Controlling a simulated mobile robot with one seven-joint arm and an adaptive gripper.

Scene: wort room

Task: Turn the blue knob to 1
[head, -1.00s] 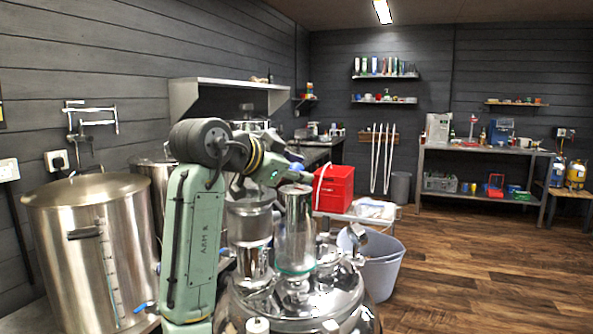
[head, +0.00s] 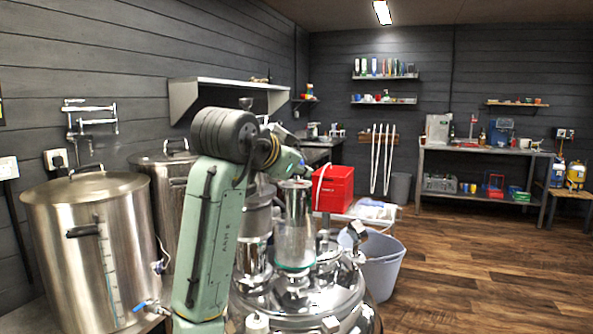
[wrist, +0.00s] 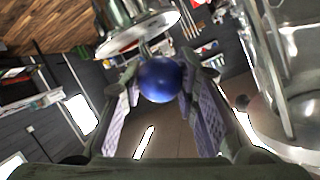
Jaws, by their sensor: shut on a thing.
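The blue knob (wrist: 160,79) is a round, shiny ball in the upper middle of the wrist view, on a metal fitting below a shiny steel vessel part (wrist: 140,32). My gripper (wrist: 159,88) has one finger on each side of the knob and is shut on it. I cannot make out a scale or the number 1. In the head view my arm reaches behind the glass cylinder (head: 295,225) on the steel vessel (head: 290,300). The knob and my fingertips are hidden there.
A large steel kettle (head: 90,250) stands at the left, with another kettle (head: 160,205) behind it. A red crate (head: 335,188) and a grey bucket (head: 378,265) are right of the vessel. The wooden floor (head: 480,255) at the right is clear.

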